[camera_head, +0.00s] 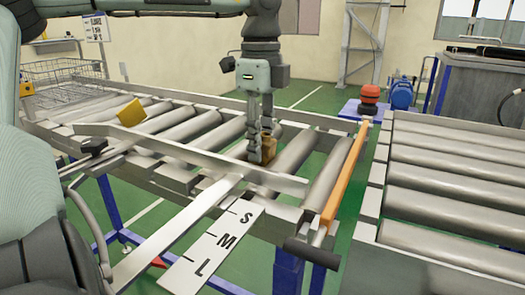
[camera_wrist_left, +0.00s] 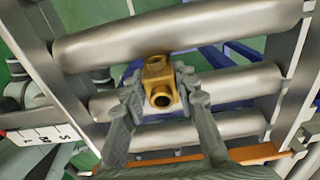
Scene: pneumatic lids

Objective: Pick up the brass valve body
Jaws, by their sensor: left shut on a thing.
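The brass valve body (camera_head: 268,147) is a small golden-brown fitting on the roller conveyor, near its right end in the head view. In the left wrist view the brass valve body (camera_wrist_left: 158,82) shows a round open port facing the camera. My left gripper (camera_head: 262,155) points down at it from above, and its fingers hide part of it. In the wrist view the fingers of my left gripper (camera_wrist_left: 160,95) lie on both sides of the valve body, shut on it. It is at the rollers; I cannot tell whether it touches them. My right gripper is not in view.
A yellow block (camera_head: 131,112) lies on the rollers further left. A metal guide rail (camera_head: 190,158) and a white S-M-L scale plate (camera_head: 213,243) run along the near side. An orange bar (camera_head: 345,175) closes the conveyor's right end. A second roller conveyor (camera_head: 450,180) stands to the right.

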